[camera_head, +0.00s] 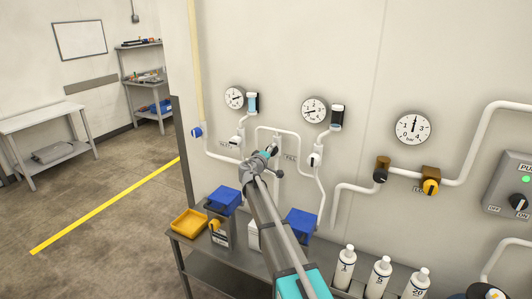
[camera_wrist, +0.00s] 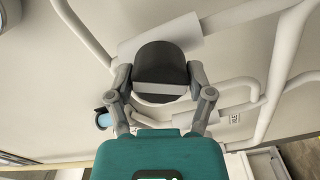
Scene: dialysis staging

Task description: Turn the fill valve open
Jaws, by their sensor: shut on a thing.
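In the wrist view, a rounded black valve knob (camera_wrist: 160,65) with a flat grey front face sits between my two fingers. My gripper (camera_wrist: 160,84) is shut on this knob, with one finger against each side. In the head view my gripper (camera_head: 270,152) reaches up to the white pipework on the wall, between two gauges. There it hides most of the knob. A small label (camera_head: 290,157) is just right of it, too small to read surely. The knob's exact turn angle cannot be told.
Round gauges (camera_head: 413,128) line the wall. Below, a grey bench (camera_head: 205,259) holds blue bins (camera_head: 301,222) and white bottles (camera_head: 379,277).

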